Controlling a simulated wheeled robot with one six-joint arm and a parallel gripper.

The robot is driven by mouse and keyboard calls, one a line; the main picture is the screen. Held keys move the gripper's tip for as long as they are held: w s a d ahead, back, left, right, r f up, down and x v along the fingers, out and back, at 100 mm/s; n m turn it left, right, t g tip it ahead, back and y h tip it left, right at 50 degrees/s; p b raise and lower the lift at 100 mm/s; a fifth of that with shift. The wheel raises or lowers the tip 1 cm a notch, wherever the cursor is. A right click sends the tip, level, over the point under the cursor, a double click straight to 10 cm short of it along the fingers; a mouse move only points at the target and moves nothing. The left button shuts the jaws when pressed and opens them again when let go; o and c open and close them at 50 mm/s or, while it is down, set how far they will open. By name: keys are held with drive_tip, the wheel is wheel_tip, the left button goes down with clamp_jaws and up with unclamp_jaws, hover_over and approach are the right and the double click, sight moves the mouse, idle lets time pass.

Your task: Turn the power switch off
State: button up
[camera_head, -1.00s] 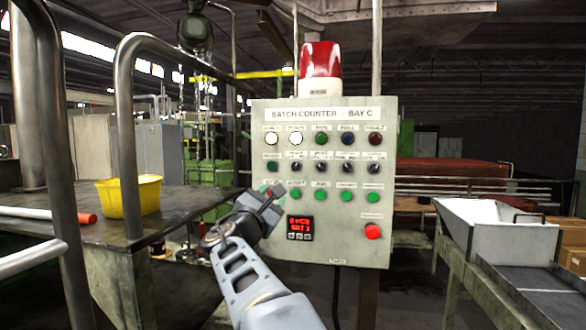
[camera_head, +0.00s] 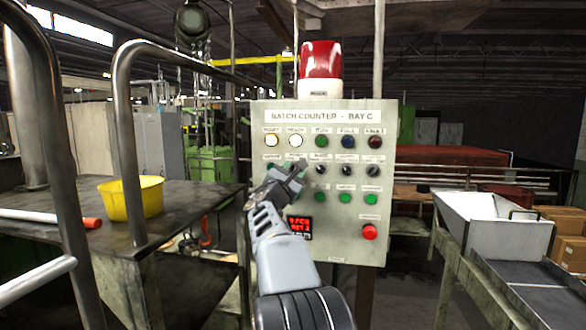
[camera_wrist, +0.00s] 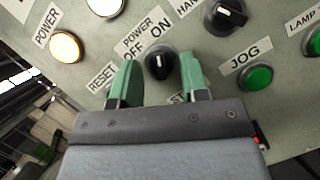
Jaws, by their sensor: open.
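The power switch (camera_wrist: 160,65) is a small black knob with a white mark, under a label reading POWER OFF ON, in the wrist view. Its mark points straight up in that picture, toward the word ON. My gripper (camera_wrist: 162,84) is open, its two green fingers on either side of the knob in the picture. I cannot tell whether they touch it. In the head view my gripper (camera_head: 294,178) is in front of the grey control panel (camera_head: 330,235) and hides the switch there. The POWER lamp (camera_wrist: 65,47) glows yellow.
A black selector knob (camera_wrist: 225,15) and the green JOG button (camera_wrist: 257,77) sit close to the right of the switch. A red button (camera_head: 369,232) is low on the panel. A table with a yellow bucket (camera_head: 130,198) stands left; a white hopper (camera_head: 490,225) stands right.

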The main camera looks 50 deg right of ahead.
drive_tip(key=shift+d, duration=0.1)
drive_tip(key=c, duration=0.7)
drive_tip(key=shift+f+n+b, duration=0.1)
drive_tip(key=shift+n+b, duration=0.2)
drive_tip(key=shift+b, duration=0.1)
drive_tip(key=n+t+b, duration=0.1)
drive_tip(key=n+b, duration=0.1)
drive_tip(key=shift+f+n+t, duration=0.15)
drive_tip(key=shift+n+t, duration=0.15)
drive_tip(key=n+t+b, duration=0.1)
drive_tip(key=n+b, duration=0.1)
drive_tip(key=n+t+y+b, duration=0.1)
drive_tip(key=n+b, duration=0.1)
drive_tip(key=n, duration=0.1)
drive_tip(key=shift+s+t, duration=0.15)
drive_tip(key=shift+t, duration=0.15)
drive_tip(key=shift+d+r+n+t+y+b, duration=0.1)
drive_tip(key=shift+n+t+y+b, duration=0.55)
drive_tip(key=shift+n, duration=0.85)
drive_tip(key=shift+a+r+n+t+y+b, duration=0.1)
drive_tip(key=shift+n+t+y+b, duration=0.55)
drive_tip(key=shift+n, duration=0.85)
drive_tip(key=shift+d+r+n+t+y+b, duration=0.1)
drive_tip(key=shift+n+t+y+b, duration=0.3)
drive_tip(key=shift+n+b, duration=0.8)
drive_tip(key=shift+s+r+n, duration=0.1)
drive_tip(key=shift+n, duration=0.5)
